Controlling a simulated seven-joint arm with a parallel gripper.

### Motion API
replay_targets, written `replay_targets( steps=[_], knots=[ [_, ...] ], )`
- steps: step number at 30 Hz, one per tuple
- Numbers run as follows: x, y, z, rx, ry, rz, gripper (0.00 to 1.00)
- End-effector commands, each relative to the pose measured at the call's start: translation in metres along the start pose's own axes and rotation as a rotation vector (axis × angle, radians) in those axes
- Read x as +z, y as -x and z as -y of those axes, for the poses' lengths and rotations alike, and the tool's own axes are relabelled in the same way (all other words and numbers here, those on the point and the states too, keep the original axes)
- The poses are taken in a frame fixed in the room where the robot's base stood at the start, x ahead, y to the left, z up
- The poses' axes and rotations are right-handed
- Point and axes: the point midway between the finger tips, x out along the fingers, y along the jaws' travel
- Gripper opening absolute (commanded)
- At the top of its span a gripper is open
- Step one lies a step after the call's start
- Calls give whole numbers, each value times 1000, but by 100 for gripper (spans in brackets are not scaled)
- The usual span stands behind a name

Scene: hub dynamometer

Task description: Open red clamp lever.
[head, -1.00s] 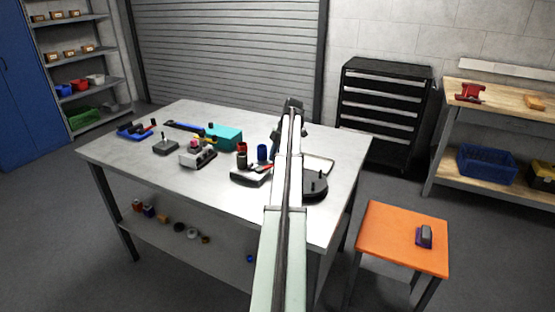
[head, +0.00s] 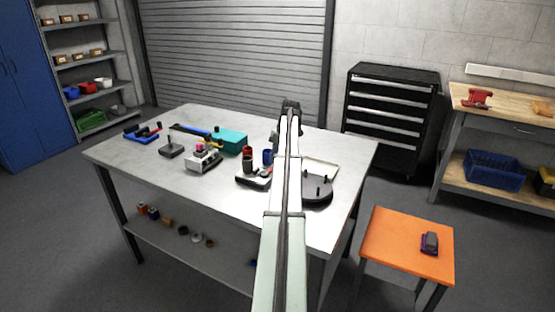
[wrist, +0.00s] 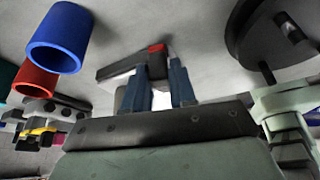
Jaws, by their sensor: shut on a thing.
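The clamp lever (wrist: 122,66) shows in the wrist view as a dark bar with a red end (wrist: 157,48), close against a pale surface. My gripper (wrist: 160,76) has its two blue-grey fingers up at the red end of this lever, shut on it. The fingers hide part of the lever. In the head view, my arm runs up the middle of the picture and my fingertips cannot be made out. A fixture (head: 252,181) with dark and light parts stands just left of the arm there, and the lever is too small to tell.
A blue cup (wrist: 58,40) and a red cup (wrist: 35,80) stand left of my fingers in the wrist view. A dark round base (head: 317,192) with pegs lies right of the arm. A teal box (head: 231,141) and a grey device (head: 203,160) are further left on the table.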

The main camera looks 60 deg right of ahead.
Motion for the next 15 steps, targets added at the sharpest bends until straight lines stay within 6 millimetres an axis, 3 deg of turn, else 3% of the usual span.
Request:
replay_targets(
  steps=[3, 4, 9, 15],
  knots=[
    [0, 0, 0, 1, -1, 2, 0],
    [0, 0, 0, 1, -1, 2, 28],
    [0, 0, 0, 1, -1, 1, 45],
    [0, 0, 0, 1, -2, 0, 47]
  ],
)
